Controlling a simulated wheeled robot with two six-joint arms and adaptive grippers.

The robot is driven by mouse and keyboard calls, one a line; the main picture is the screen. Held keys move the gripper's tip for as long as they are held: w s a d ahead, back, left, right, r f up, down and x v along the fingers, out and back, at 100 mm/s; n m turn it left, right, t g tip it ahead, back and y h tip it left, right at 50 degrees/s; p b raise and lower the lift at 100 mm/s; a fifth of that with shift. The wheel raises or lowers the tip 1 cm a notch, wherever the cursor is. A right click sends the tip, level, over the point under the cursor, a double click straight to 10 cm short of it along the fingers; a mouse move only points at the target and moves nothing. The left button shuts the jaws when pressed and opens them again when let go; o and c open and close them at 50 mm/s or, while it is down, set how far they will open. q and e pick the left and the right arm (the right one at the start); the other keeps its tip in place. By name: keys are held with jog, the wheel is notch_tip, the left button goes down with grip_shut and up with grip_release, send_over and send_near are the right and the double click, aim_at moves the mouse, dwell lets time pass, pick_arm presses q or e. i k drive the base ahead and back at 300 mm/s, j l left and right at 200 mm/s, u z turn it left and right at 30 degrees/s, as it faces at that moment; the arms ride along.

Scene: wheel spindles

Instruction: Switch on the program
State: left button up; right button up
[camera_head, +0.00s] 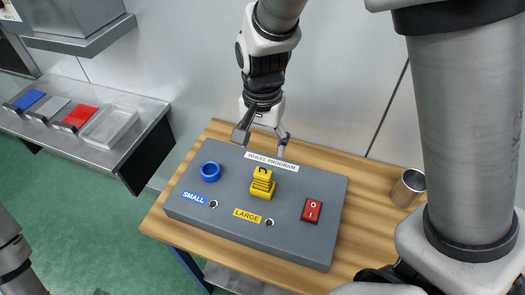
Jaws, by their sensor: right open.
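A grey control box (200,229) labelled WHEEL PROGRAM lies on a wooden table. A red rocker switch (312,210) with white marks sits at its right end; I cannot tell which side is pressed. A ridged yellow piece (262,182) stands on the box behind the LARGE label (247,215). A blue ring-shaped piece (210,171) sits behind the SMALL label (194,198). My right gripper (262,138) hangs over the box's back edge, behind the yellow piece, open with nothing between its fingers. My left gripper is out of view.
A metal cup (408,188) stands on the table to the right of the box. A grey side bench (120,148) at the left holds blue, grey and red trays. A wall stands close behind the table.

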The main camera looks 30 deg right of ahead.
aim_at(310, 215)
jog(key=k, duration=1)
